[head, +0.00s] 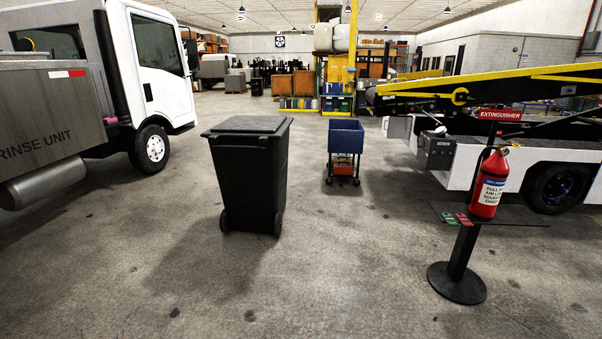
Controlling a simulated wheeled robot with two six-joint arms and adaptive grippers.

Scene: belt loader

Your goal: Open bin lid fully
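A dark wheeled bin (250,185) stands upright on the concrete floor, a little left of centre in the head view. Its lid (248,125) lies flat over the top and looks closed. Wheels show at the base of the bin. Neither of my grippers shows in this view.
A white truck (160,70) with a grey rinse unit (50,125) stands at left. A blue cart (345,140) is behind the bin to its right. A red extinguisher (489,185) on a black stand (457,283) and a belt loader (480,150) are at right. Floor before the bin is clear.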

